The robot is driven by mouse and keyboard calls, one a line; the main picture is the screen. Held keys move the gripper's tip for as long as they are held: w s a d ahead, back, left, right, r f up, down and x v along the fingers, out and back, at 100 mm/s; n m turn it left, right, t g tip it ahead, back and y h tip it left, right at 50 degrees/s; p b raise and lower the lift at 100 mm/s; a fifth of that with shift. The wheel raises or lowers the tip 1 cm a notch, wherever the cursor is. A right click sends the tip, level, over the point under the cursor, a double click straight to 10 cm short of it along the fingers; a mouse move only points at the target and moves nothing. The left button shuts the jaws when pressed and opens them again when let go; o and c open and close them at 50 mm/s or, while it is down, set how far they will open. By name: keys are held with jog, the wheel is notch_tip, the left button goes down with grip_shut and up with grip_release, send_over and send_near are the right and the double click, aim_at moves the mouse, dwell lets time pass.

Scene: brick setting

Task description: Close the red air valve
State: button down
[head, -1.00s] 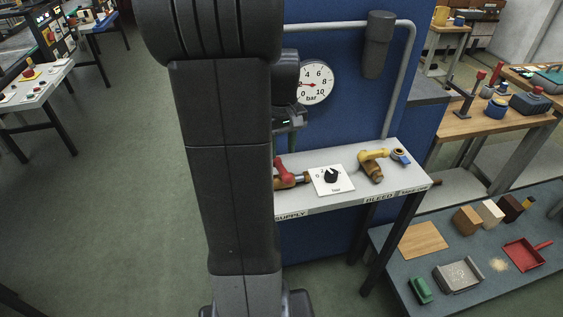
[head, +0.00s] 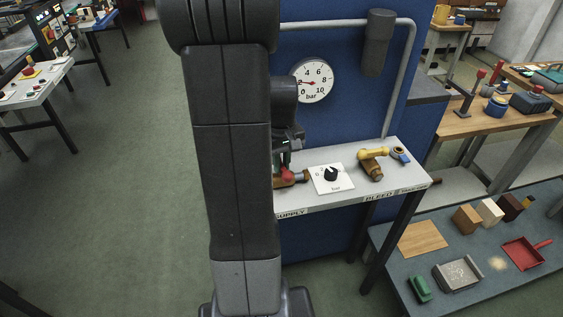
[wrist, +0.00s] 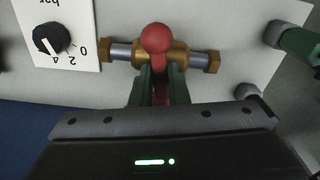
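The red air valve has a red lever with a round knob (wrist: 156,38) on a brass body (wrist: 180,56). In the head view the red lever (head: 288,174) is at the left of the white bench, partly hidden by my arm. My gripper (wrist: 161,82) has its two green fingers on either side of the lever, close against it with little gap. The knob sticks out beyond the fingertips. In the wrist view the lever lies across the line of the pipe. In the head view my gripper (head: 284,155) is low over the valve.
A dial plate (head: 334,178) with a black knob stands right of the valve. Further right is a yellow-handled valve (head: 374,158). A round pressure gauge (head: 312,81) hangs on the blue panel behind. A lower shelf (head: 450,245) at right holds blocks and a red dustpan.

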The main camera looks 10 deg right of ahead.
aim_at(282, 165)
jog(key=shift+m, duration=1.3)
jog(key=c, duration=1.4)
grip_release()
notch_tip(282, 165, up, 14)
jog(key=shift+f, duration=0.1)
